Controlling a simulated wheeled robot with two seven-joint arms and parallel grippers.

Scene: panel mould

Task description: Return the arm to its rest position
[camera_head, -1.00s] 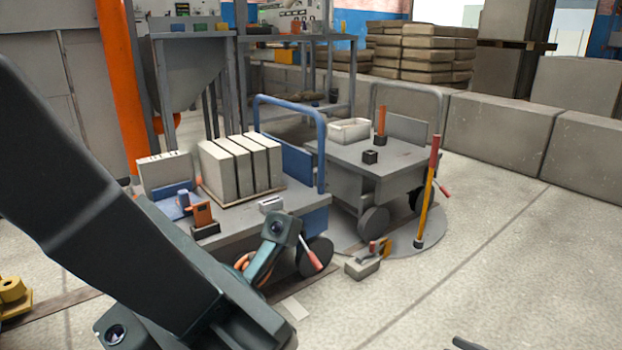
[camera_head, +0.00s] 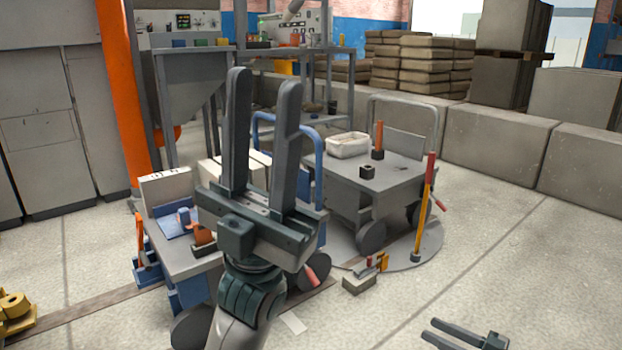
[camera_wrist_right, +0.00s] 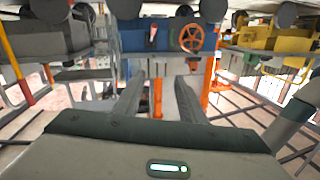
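My left gripper (camera_head: 265,82) stands upright in the middle of the head view, fingers pointing up and apart, with nothing between them. It rises in front of the blue-handled cart (camera_head: 180,262) and hides part of the pale blocks (camera_head: 214,172) on it. My right gripper (camera_head: 427,332) shows only partly at the bottom edge of the head view. In the right wrist view its fingers (camera_wrist_right: 160,80) are apart, with no held object visible between them.
A second grey cart (camera_head: 400,172) stands behind to the right, carrying a white tub (camera_head: 348,145). A yellow and red post (camera_head: 424,208) and a small block with a handle (camera_head: 360,282) are near it. The floor at right is clear.

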